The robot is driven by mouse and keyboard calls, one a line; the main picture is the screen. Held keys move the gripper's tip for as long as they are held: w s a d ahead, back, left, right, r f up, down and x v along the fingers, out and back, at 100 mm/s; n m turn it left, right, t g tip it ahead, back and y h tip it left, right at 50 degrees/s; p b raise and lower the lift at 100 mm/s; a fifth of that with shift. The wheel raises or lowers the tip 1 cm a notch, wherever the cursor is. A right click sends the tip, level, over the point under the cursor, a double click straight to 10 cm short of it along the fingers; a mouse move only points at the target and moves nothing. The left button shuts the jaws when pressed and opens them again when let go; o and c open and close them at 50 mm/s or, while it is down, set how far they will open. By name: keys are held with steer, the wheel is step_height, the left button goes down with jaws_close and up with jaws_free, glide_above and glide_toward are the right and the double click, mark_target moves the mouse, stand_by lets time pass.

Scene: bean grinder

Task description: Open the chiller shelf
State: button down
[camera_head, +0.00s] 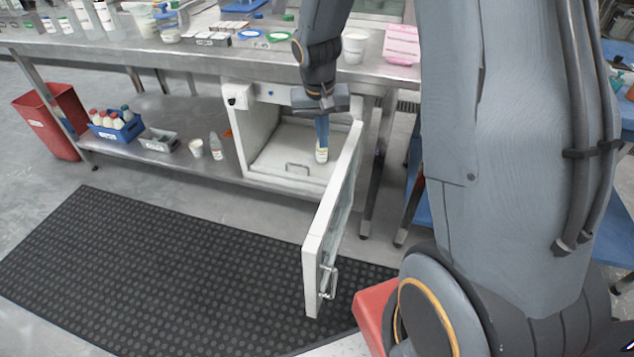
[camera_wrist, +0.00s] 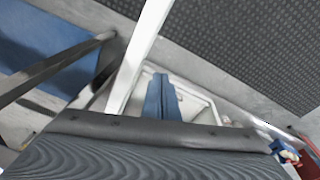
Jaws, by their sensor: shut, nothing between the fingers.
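The white chiller cabinet (camera_head: 262,122) stands under the bench, with its door (camera_head: 333,215) swung wide open to the right. Inside, the pale chiller shelf (camera_head: 270,155) lies low, with a small metal handle (camera_head: 297,168) at its front. My gripper (camera_head: 322,138) points down into the open cabinet, above the shelf's right part, with its blue fingers together and empty. A small white-and-yellow item (camera_head: 321,155) shows just below the fingertips; I cannot tell whether they touch. In the wrist view my shut fingers (camera_wrist: 161,85) hide part of the pale shelf area, beside the door edge (camera_wrist: 146,45).
The door stands close to the right of my gripper, and the bench top (camera_head: 200,52) lies above the cabinet. A blue crate of bottles (camera_head: 115,128), a grey tray (camera_head: 158,140) and a white cup (camera_head: 196,148) stand left on the lower shelf. A dark mat (camera_head: 150,265) covers clear floor in front.

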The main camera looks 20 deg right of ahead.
steer(key=w+d+f+m+b, duration=0.25)
steer(key=w+f+b, duration=0.35)
steer(key=w+f, duration=0.8)
steer(key=m+t+b, duration=0.1)
steer(key=t+b, duration=0.1)
steer(key=b, duration=0.4)
glide_above(318, 181)
steer(key=s+a, duration=0.1)
step_height(318, 181, down, 15)
steer(key=shift+h, duration=0.4)
steer(key=x, duration=0.3)
steer(key=b+x, duration=0.1)
steer(key=x, duration=0.2)
steer(key=b+x, duration=0.1)
steer(key=x, duration=0.2)
steer(key=shift+s+a+f, duration=0.1)
steer(key=shift+s+f, duration=0.15)
steer(key=shift+f, duration=0.2)
steer(key=shift+s+a, duration=0.1)
